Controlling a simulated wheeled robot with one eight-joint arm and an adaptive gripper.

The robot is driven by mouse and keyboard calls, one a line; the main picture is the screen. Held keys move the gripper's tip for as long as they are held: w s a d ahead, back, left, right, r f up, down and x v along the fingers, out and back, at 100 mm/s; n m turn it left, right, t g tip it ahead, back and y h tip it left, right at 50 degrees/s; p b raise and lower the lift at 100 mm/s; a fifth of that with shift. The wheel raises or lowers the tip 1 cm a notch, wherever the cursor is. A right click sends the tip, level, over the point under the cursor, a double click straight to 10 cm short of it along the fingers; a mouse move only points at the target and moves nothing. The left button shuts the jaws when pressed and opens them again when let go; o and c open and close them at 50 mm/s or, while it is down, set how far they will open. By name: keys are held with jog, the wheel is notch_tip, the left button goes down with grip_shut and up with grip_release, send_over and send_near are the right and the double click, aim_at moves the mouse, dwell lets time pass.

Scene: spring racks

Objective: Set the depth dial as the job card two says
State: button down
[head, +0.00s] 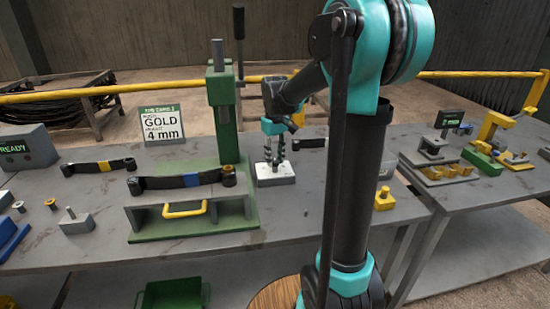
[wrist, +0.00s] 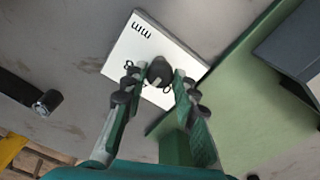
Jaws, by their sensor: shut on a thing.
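The job card (head: 162,124) stands at the back of the bench in the head view. It reads "GOLD" and "4 mm"; its smaller print is blurred. The depth dial has a white base plate (head: 276,180) on the bench right of the green press. In the wrist view its plate (wrist: 165,32) shows "mm", and its dark round knob (wrist: 159,70) has a pale mark. My gripper (head: 273,163) points down over the plate. In the wrist view its fingers (wrist: 160,78) are shut on the knob, one each side. The scale numbers are not readable.
The green press (head: 222,110) rises close left of my gripper. A dark leaf spring with a blue band (head: 191,180) lies in front of it, and one with a yellow band (head: 103,166) lies further left. A second bench (head: 460,195) with fixtures stands at right.

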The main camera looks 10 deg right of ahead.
aim_at(275, 161)
dwell(0.3)
jog(key=c, duration=1.2)
grip_release()
jog(key=shift+r, duration=0.1)
notch_tip(275, 161, up, 12)
jog(key=shift+f, duration=0.1)
